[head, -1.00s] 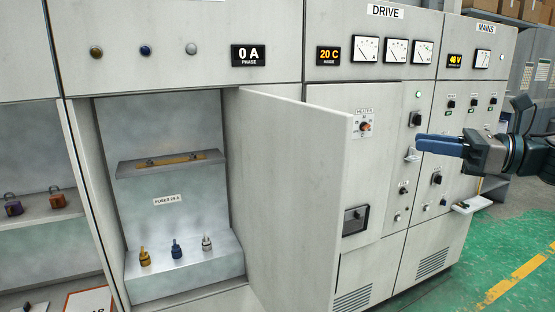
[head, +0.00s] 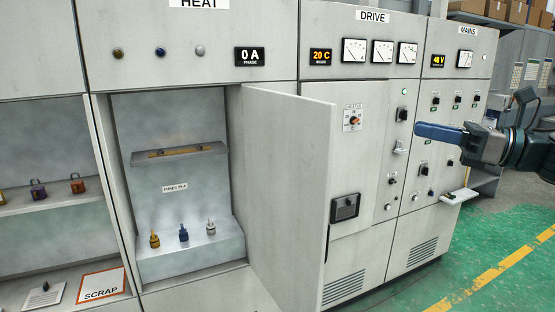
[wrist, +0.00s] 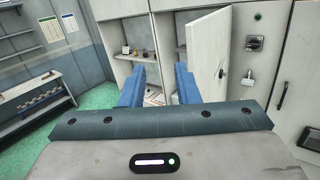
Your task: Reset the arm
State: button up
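My gripper (head: 418,131) is held out at the right of the head view, in front of the DRIVE and MAINS cabinets, with nothing seen in it. In the wrist view, the two blue fingers of my gripper (wrist: 159,75) stand apart with a clear gap between them. My arm reaches in from the right edge of the head view.
The HEAT cabinet's door (head: 285,190) stands open and juts out. Inside, several fuses (head: 183,233) stand on a ledge below a shelf (head: 180,153). A SCRAP sign (head: 102,284) is at lower left. Green floor (head: 450,265) at the right is clear.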

notch_tip(320, 180, up, 7)
jog(key=a+m+t+h, duration=0.2)
jog(key=m+t+h, duration=0.65)
jog(key=m, duration=1.05)
jog(key=s+a+f+m+g+h, duration=0.1)
jog(key=f+m+g+h, duration=0.15)
jog(key=f+m, duration=0.5)
jog(key=a+f+m+g+h, duration=0.1)
jog(key=f+m+h, duration=0.3)
jog(key=f+m, duration=0.3)
jog(key=s+a+f+m+g+h, duration=0.1)
jog(key=a+f+m+h, duration=0.15)
jog(key=f+m, duration=0.4)
jog(key=s+a+f+m+g, duration=0.35)
jog(key=s+f+g, duration=0.35)
jog(key=f, duration=0.4)
jog(key=s+a+f+m+g, duration=0.35)
jog(key=s+f, duration=0.45)
jog(key=f, duration=0.3)
jog(key=s+b+x, duration=0.2)
jog(key=b+x, duration=0.7)
jog(key=b, duration=0.2)
jog(key=shift+d+f+m+y, duration=0.35)
jog(key=shift+f+m, duration=0.05)
jog(key=shift+f, duration=0.1)
jog(key=shift+w+d, duration=0.1)
jog(key=shift+w, duration=0.05)
